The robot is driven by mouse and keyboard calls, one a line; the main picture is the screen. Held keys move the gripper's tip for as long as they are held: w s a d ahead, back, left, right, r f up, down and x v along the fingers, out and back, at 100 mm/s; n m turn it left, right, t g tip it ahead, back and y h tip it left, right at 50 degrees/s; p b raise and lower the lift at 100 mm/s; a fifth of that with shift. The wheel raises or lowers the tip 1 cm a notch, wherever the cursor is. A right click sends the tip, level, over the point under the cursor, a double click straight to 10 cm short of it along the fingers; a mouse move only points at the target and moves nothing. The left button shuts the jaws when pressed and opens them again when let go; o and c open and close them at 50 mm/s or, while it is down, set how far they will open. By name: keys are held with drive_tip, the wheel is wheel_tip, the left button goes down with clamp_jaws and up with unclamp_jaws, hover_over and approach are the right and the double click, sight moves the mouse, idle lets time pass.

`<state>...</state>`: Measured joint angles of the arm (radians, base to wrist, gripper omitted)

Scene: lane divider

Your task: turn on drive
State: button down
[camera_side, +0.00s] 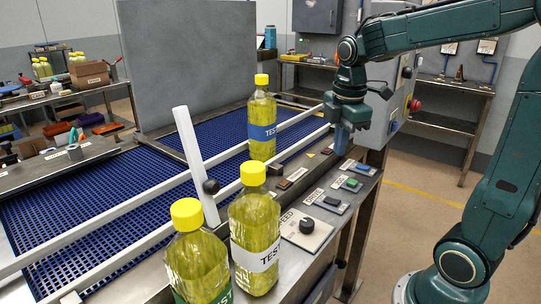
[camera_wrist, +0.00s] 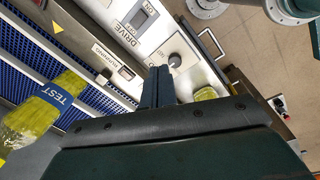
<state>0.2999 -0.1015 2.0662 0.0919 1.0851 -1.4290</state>
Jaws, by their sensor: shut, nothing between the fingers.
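The speed knob (camera_side: 306,225) is nearer the camera than the switch. A green button (camera_side: 352,183) and a running lamp (camera_side: 284,184) share the panel. Bottles with white (camera_side: 256,240), green (camera_side: 200,262) and blue (camera_side: 262,130) labels stand nearby. A white divider arm (camera_side: 193,155) rises over the blue belt.

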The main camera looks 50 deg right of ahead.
sight(337, 202)
drive_tip(key=w+d+f+n+g, duration=0.2)
drive_tip(key=w+d+f+n, duration=0.1)
drive_tip(key=d+n, duration=0.3)
drive_tip(key=shift+w+d+f+y, duration=0.35)
drive_tip(key=shift+d+f+y, duration=0.05)
drive_tip(key=shift+d+f, duration=0.4)
drive_tip(key=shift+f, duration=0.15)
drive_tip(key=f, duration=0.4)
drive_tip(key=s+f, duration=0.1)
drive_tip(key=f, duration=0.8)
drive_tip(key=shift+s+f, duration=0.35)
drive_tip(key=shift+f, duration=0.2)
drive_tip(key=shift+w, duration=0.1)
drive_tip(key=shift+w+a+r, duration=0.1)
drive_tip(key=shift+w+r, duration=0.1)
drive_tip(key=shift+w, duration=0.4)
